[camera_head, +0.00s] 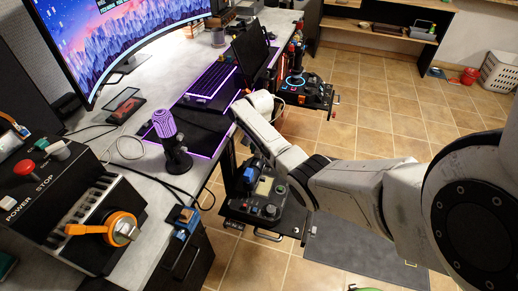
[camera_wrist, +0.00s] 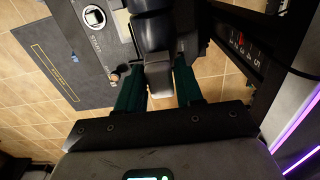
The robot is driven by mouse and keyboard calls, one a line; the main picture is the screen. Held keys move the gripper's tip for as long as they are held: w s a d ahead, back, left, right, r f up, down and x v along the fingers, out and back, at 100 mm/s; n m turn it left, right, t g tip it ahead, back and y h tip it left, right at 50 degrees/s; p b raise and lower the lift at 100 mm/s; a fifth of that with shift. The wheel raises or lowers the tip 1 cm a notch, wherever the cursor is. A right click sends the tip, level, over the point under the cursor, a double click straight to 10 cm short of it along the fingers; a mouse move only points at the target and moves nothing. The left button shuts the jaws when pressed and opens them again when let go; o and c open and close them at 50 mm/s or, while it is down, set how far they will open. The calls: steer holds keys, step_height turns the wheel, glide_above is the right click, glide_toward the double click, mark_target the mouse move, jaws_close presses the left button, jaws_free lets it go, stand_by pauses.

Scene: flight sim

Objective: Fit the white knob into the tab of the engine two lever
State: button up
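My gripper (camera_wrist: 160,92) shows in the wrist view as two dark green fingers, set apart. A black lever-like part with a grey end (camera_wrist: 160,80) lies between or just beyond them. I cannot tell whether the fingers touch it. In the head view my arm reaches in from the right, and its gripper is hidden.
A dark control unit (camera_head: 265,195) stands on a side tray below my arm. A numbered black panel (camera_wrist: 243,45) is close to the right of my fingers. A purple microphone (camera_head: 168,132) and keyboard (camera_head: 210,80) are on the desk. Tiled floor lies open behind.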

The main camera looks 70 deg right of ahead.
steer(key=o, duration=0.4)
step_height(320, 180, up, 11)
steer(key=shift+f+p, duration=0.1)
steer(key=shift+p, duration=0.45)
stand_by(0.5)
